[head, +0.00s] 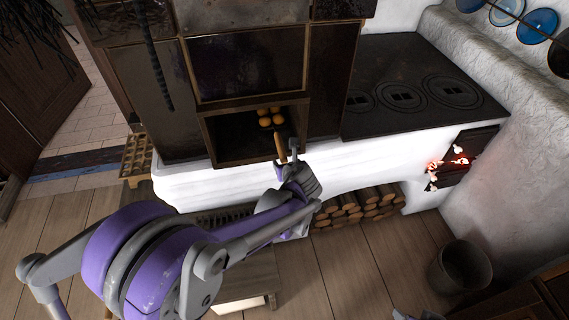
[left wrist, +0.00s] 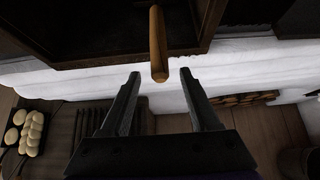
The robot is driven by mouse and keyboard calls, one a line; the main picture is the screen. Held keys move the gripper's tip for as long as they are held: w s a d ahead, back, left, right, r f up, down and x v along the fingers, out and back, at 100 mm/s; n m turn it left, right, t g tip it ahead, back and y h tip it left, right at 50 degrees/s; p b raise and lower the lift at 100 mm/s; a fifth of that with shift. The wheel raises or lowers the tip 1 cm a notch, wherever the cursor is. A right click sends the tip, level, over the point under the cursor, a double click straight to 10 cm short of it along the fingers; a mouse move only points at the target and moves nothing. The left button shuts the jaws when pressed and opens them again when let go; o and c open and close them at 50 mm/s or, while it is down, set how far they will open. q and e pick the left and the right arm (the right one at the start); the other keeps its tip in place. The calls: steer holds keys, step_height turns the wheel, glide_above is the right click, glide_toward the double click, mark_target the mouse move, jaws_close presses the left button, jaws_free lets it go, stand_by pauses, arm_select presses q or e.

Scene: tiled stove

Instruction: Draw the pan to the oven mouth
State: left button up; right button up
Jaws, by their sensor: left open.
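The pan's wooden handle (head: 281,147) sticks out of the dark oven mouth (head: 235,158) towards me. Round golden buns (head: 270,117) lie at its far end inside the oven; the pan body is hard to make out in the dark. My left gripper (head: 289,153) is at the handle's near end, in front of the oven. In the left wrist view the handle (left wrist: 158,42) points down to the gap between the open fingers (left wrist: 160,76). Its end lies about level with the fingertips, with space on both sides. My right gripper is not in view.
A white plastered ledge (head: 360,170) runs below the oven, with stacked firewood (head: 355,207) under it. The dark cooktop (head: 415,85) and a glowing firebox (head: 452,162) are at the right. A bucket (head: 461,266) stands on the floor. Pale buns (left wrist: 30,130) show at lower left.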

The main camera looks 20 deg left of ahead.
arm_select(q)
steer(key=shift+w+a+f, duration=0.25)
steer(key=shift+w+f, duration=0.05)
steer(key=shift+w, duration=0.05)
steer(key=shift+c, duration=0.3)
jaws_close()
stand_by(0.6)
